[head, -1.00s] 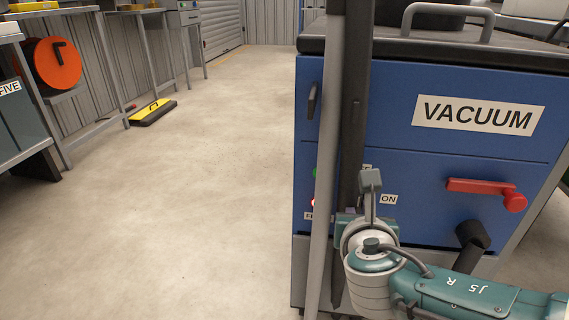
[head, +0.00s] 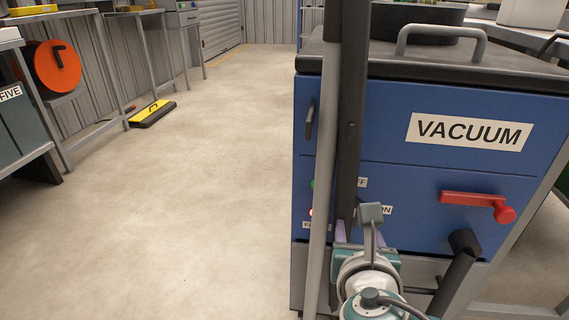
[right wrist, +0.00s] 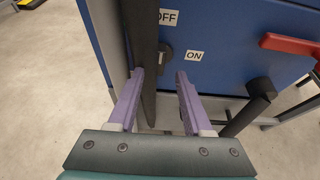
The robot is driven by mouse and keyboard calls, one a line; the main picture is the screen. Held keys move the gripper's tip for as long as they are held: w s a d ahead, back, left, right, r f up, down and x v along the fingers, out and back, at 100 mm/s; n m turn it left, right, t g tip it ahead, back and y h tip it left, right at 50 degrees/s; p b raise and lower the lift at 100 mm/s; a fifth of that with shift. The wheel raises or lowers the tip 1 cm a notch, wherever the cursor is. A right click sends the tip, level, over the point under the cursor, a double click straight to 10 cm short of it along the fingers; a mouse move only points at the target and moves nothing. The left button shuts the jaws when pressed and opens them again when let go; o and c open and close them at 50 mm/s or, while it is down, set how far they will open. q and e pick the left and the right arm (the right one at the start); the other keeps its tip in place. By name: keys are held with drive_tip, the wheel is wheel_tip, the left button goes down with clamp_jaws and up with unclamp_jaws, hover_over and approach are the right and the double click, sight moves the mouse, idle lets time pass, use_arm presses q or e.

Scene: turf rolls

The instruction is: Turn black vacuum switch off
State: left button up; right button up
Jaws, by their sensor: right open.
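The blue vacuum cabinet (head: 400,110) stands at the right with a "VACUUM" label. The OFF label (right wrist: 168,17) and ON label (right wrist: 194,56) are on its front panel. In the right wrist view a small dark switch (right wrist: 165,55) sits between them, partly hidden by a black upright bar. In the head view my arm and the bar hide the switch. My right gripper (right wrist: 160,75) is open, its purple fingers pointing at the panel below the switch. It also shows in the head view (head: 361,235). I cannot tell if the fingers touch anything. My left gripper is not in view.
A grey post (head: 321,150) and a black bar (head: 350,130) stand upright close before the cabinet. A red lever (head: 475,201) and a black pipe (head: 457,255) are right of the switch.

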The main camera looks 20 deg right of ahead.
use_arm(q)
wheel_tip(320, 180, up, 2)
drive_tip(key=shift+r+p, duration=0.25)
drive_tip(key=shift+p, duration=0.55)
use_arm(e)
drive_tip(key=v, duration=0.4)
drive_tip(key=shift+s+a+r, duration=0.15)
drive_tip(key=shift+s+a, duration=0.05)
drive_tip(key=shift+s, duration=0.15)
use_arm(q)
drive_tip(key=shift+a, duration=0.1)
